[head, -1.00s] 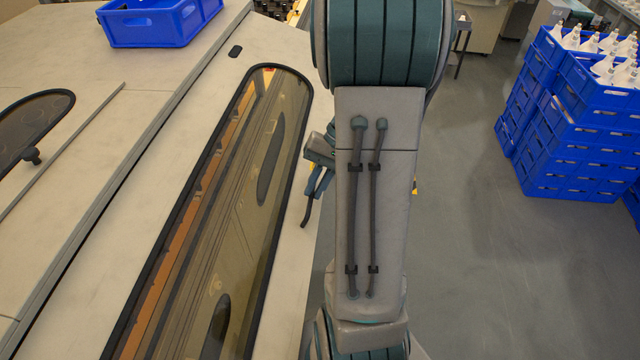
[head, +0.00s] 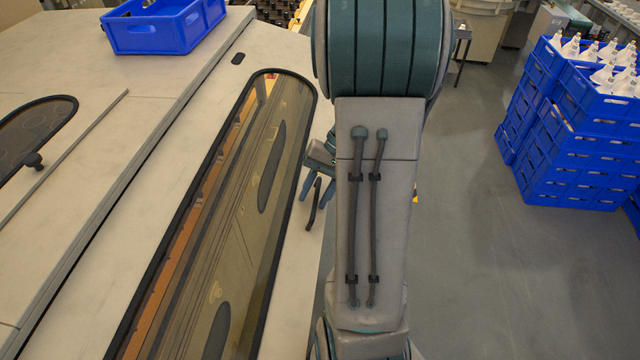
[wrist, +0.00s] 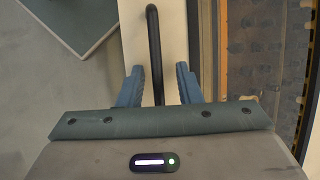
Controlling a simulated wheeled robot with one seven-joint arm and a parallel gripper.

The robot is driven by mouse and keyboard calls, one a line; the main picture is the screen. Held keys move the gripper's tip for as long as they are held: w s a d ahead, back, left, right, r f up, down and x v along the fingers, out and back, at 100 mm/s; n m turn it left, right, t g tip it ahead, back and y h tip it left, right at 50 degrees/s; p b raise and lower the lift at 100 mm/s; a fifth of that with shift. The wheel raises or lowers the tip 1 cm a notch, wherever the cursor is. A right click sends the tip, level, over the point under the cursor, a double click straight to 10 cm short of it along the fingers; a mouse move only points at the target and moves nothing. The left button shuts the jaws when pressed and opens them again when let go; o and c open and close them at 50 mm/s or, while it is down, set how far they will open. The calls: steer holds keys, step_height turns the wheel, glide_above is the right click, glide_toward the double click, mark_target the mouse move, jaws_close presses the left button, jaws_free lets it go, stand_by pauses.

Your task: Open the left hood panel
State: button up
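A pale hood panel (head: 287,290) with a long dark-framed tinted window (head: 240,190) lies to the left of my arm. A black bar handle (head: 314,206) stands near its right edge. My gripper (head: 317,192) is at this handle, partly hidden by my arm. In the wrist view, my gripper (wrist: 158,84) is open, with one blue finger on each side of the handle (wrist: 155,45). Gaps show between both fingers and the bar. The panel looks closed. I cannot tell from the pictures whether it is the left one.
A second pale surface (head: 90,120) with a smaller dark window (head: 30,130) and knob lies farther left. A blue crate (head: 165,40) sits on top at the back. Stacked blue crates (head: 570,160) holding white bulbs stand right. Grey floor (head: 470,270) between is clear.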

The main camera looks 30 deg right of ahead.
steer(key=b+v, duration=0.1)
steer(key=v, duration=1.2)
steer(key=shift+d+r+b, duration=0.2)
steer(key=shift+r+b, duration=0.1)
steer(key=shift+r, duration=0.05)
